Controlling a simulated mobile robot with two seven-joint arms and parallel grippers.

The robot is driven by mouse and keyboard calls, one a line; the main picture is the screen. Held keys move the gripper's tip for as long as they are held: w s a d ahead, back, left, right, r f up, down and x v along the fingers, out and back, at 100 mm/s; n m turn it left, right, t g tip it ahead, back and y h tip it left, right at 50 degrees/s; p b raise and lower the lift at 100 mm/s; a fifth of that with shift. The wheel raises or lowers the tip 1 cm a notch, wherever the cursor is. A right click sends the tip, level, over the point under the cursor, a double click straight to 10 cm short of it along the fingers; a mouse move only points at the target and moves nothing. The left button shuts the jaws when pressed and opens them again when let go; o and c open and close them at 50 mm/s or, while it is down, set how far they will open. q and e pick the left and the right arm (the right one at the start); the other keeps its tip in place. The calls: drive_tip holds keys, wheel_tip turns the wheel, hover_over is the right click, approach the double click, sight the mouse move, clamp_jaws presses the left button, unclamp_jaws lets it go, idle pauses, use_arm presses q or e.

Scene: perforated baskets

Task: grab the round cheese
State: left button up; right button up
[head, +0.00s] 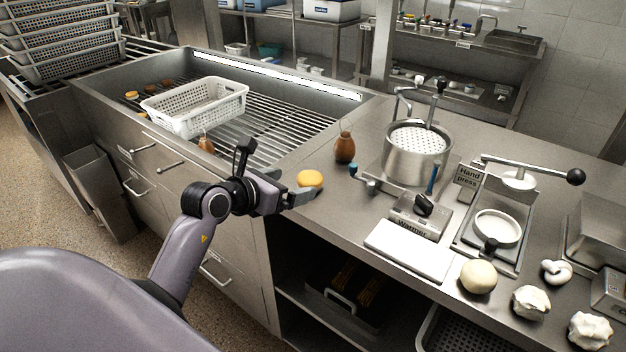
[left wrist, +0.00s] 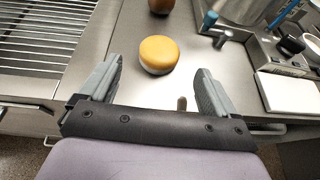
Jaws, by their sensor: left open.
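A round cheese (head: 310,179) with a yellow-orange top and paler side sits on the steel counter near its front edge. It also shows in the left wrist view (left wrist: 159,54), ahead of the fingertips and roughly centred between them. My left gripper (head: 294,196) is at the counter's front edge, just left of and in front of the cheese. In the left wrist view its two grey fingers (left wrist: 157,75) are spread wide with nothing between them. The cheese looks apart from both fingers. My right gripper is not in view.
A brown gourd-shaped item (head: 345,148) stands behind the cheese. A perforated pot (head: 417,165), a warmer (head: 419,217) and a white board (head: 409,250) are to the right. A white perforated basket (head: 196,107) sits on the slatted sink at left. Bare counter surrounds the cheese.

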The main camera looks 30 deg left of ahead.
sight(304, 180)
use_arm(q)
drive_tip(key=shift+x, duration=2.95)
drive_tip(key=shift+r, duration=0.1)
drive_tip(key=c, duration=1.1)
